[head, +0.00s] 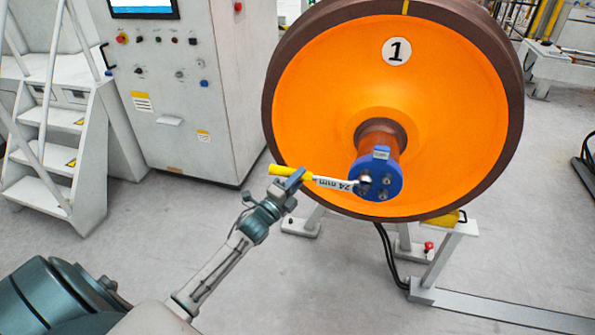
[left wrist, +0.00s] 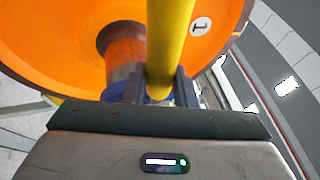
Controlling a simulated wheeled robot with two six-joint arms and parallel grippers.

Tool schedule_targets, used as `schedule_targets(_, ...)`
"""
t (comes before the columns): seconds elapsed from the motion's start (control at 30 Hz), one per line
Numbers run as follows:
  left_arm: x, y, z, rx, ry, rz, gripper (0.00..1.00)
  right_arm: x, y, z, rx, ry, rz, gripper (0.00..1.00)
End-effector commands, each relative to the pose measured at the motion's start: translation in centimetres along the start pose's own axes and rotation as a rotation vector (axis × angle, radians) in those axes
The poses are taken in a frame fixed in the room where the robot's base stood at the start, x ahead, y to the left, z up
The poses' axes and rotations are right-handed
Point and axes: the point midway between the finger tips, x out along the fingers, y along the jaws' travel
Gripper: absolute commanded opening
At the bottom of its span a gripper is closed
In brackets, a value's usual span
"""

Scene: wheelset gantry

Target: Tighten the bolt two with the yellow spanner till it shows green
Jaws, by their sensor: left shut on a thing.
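The yellow spanner (head: 324,182) has a yellow handle and a white "24 mm" label. My left gripper (head: 296,178) is shut on its handle, which also fills the upper middle of the left wrist view (left wrist: 170,45). The spanner's head is at a bolt (head: 365,180) on the left side of the blue hub cap (head: 381,172); I cannot tell how fully it is seated. Other bolts show on the cap's face, with no readable numbers. No green shows on the bolts. My right gripper is not in view.
The large orange wheel (head: 440,110), marked "1", stands on a grey stand (head: 440,255) behind the hub. A control cabinet (head: 200,90) and white steps (head: 60,140) stand at the left.

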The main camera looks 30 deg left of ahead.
Motion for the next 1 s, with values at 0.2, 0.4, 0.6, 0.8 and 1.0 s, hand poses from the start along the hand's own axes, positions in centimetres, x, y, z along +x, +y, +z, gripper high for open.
schedule_targets(0.2,0.07,-0.04,-0.05,-0.001,0.000,-0.002,0.00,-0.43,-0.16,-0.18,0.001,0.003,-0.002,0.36)
schedule_targets(0.4,0.06,-0.02,-0.05,-0.001,0.000,-0.002,0.00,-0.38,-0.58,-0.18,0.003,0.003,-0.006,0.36)
schedule_targets(0.6,0.02,0.00,0.04,0.000,0.000,-0.002,0.00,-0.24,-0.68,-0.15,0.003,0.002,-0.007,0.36)
schedule_targets(0.8,-0.02,-0.11,0.20,-0.001,0.000,-0.002,0.00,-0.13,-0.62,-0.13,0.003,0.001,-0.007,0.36)
schedule_targets(1.0,-0.02,-0.11,0.20,-0.001,0.000,-0.002,0.00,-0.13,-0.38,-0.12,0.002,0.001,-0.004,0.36)
